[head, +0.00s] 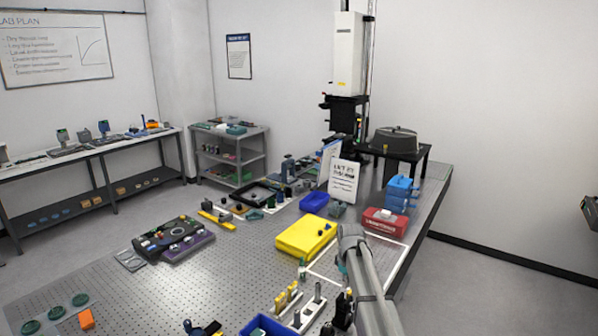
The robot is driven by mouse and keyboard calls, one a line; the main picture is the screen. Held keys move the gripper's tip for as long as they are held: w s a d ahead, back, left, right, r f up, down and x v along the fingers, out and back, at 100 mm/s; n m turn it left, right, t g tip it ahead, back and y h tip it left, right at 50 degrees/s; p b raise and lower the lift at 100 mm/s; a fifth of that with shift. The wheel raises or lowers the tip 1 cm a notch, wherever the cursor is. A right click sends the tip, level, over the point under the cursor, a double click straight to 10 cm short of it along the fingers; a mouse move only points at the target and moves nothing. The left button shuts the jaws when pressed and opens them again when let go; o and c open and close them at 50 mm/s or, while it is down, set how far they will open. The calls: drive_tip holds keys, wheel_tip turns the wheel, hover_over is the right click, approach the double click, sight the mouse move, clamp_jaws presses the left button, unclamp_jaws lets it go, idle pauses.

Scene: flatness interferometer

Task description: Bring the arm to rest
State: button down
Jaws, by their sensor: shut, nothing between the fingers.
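My arm (367,275), a grey tubular link, rises from the bottom edge right of centre and reaches over the perforated metal table (225,275). Its upper end is a rounded grey joint just right of the yellow case, with a small teal patch on its left side. I cannot make out the fingers of my gripper. A dark shape beside the lower part of the arm is too small and unclear to identify.
A yellow case (306,236), a blue bin (314,202), a red box (384,222) and stacked blue boxes (400,192) stand around the arm's end. A white rack (305,315) and another blue bin (266,326) are close at its left.

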drive_tip(key=s+f+m+b, duration=0.4)
drive_tip(key=s+f+b, duration=0.1)
drive_tip(key=s, duration=0.7)
drive_tip(key=s+f+m+b, duration=0.5)
drive_tip(key=s+f+b, duration=0.1)
drive_tip(key=s, duration=0.7)
drive_tip(key=shift+f+m, duration=0.3)
drive_tip(key=shift+f, duration=0.3)
drive_tip(key=c, duration=1.3)
unclamp_jaws()
drive_tip(key=shift+c, duration=0.2)
